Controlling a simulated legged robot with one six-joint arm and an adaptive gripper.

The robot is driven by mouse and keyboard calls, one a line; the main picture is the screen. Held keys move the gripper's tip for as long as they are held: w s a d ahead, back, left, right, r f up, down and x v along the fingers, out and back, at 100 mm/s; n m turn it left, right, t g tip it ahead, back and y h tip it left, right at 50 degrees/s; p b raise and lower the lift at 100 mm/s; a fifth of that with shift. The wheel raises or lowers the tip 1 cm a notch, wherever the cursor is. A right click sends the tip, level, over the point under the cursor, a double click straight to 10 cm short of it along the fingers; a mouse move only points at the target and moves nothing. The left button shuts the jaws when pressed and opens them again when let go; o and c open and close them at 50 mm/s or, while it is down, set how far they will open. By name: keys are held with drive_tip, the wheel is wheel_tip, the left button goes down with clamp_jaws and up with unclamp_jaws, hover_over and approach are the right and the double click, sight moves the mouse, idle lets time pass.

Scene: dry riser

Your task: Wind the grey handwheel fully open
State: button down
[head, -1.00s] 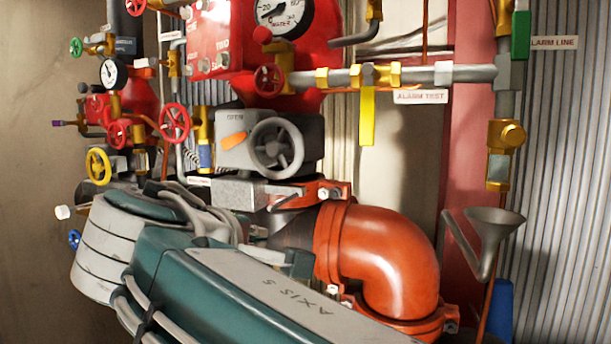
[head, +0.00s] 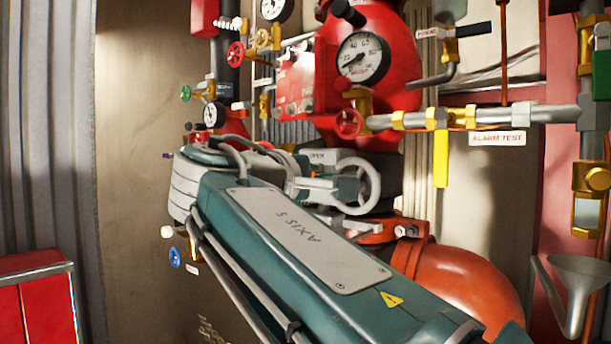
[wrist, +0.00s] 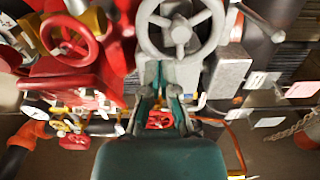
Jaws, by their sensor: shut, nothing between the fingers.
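The grey handwheel (head: 375,186) is on the front of a grey gearbox marked OPEN (head: 318,157), right of centre in the head view. The handwheel also shows at the top of the wrist view (wrist: 181,34), with its rim and spokes clear. My gripper (head: 335,184) is at the wheel's left side in the head view. In the wrist view my gripper (wrist: 164,70) has its fingertips close below the rim. It is shut, with nothing held. I cannot tell whether it touches the wheel. My arm hides much of the gearbox, including most of its orange indicator.
A small red handwheel (head: 349,123) and a pressure gauge (head: 362,57) are above the grey wheel. A yellow lever (head: 440,160) hangs to the right. An orange pipe elbow (head: 470,282) lies below. A red cabinet (head: 38,295) stands at lower left.

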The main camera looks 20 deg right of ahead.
sight(372, 189)
drive_tip(key=f, duration=0.2)
drive_tip(key=s+f, duration=0.1)
drive_tip(key=f, duration=0.3)
drive_tip(key=shift+s+d, duration=0.15)
drive_tip(key=shift+d, duration=0.15)
drive_tip(key=shift+s+d+r, duration=0.6)
drive_tip(key=shift+d+r, duration=0.2)
drive_tip(key=shift+r, duration=0.15)
drive_tip(key=shift+s+d+r, duration=0.6)
drive_tip(key=shift+d+r, duration=0.15)
drive_tip(key=shift+r, duration=0.15)
drive_tip(key=shift+x, duration=1.2)
